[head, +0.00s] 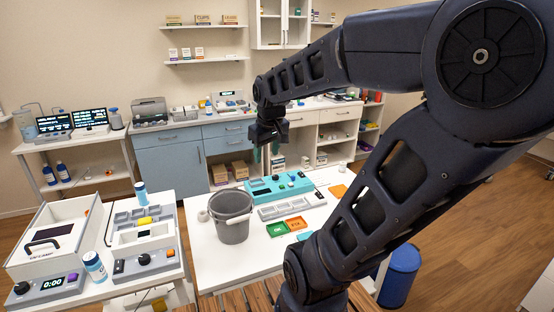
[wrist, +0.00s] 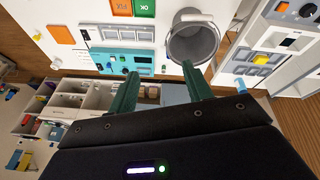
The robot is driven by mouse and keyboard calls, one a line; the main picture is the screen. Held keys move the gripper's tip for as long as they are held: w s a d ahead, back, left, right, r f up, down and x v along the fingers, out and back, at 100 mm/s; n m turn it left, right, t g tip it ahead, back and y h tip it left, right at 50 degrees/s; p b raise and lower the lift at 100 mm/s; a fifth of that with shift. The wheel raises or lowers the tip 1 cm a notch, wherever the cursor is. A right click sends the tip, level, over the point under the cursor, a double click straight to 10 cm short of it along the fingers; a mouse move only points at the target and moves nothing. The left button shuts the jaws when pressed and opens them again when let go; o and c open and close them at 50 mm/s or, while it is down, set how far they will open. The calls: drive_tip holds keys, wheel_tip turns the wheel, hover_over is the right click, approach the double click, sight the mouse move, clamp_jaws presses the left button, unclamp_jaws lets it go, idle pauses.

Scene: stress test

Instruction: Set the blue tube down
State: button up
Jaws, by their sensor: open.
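My gripper (head: 266,152) hangs above the far side of the white table (head: 222,266), near the teal device (head: 262,188). In the wrist view its two green fingers (wrist: 160,72) are spread apart with nothing between them. The teal device (wrist: 124,60) shows beyond the fingertips, with dark knobs and small parts on its face. I cannot pick out a blue tube for certain in either view. Small details on the teal device are too fine to tell.
A grey bucket (head: 231,222) stands left of a light grey rack (head: 291,206). Blue-capped bottles (head: 95,267) stand at the left bench. A blue bin (head: 401,275) is on the floor at right.

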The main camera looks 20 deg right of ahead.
drive_tip(key=s+m, duration=0.3)
drive_tip(key=s, duration=0.4)
drive_tip(key=shift+d+r+t, duration=0.2)
drive_tip(key=shift+r+t, duration=0.1)
drive_tip(key=shift+t, duration=0.1)
